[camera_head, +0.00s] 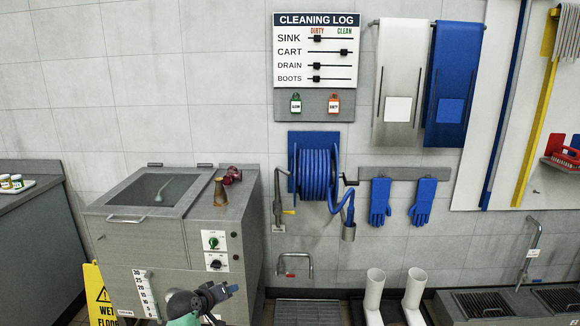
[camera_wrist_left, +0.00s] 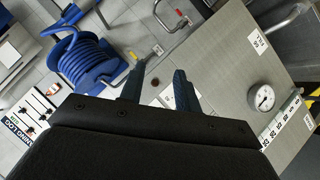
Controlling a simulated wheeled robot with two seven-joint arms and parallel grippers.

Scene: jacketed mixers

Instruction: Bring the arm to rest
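My left gripper (camera_head: 226,293) shows at the bottom of the head view, in front of the lower front of the grey jacketed mixer (camera_head: 165,250). In the left wrist view its two dark blue fingers (camera_wrist_left: 160,84) stand apart, with nothing between them. The gripper is open and empty. Part of my left arm shows at the bottom edge of the head view; the rest is out of frame. My right gripper is in neither view.
The mixer carries a scale strip (camera_head: 146,293) and a control panel (camera_head: 215,250). A yellow wet-floor sign (camera_head: 99,293) stands at its left. A blue hose reel (camera_head: 316,172) hangs on the wall. White boots (camera_head: 375,292) stand at the right. A gauge (camera_wrist_left: 264,97) shows in the wrist view.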

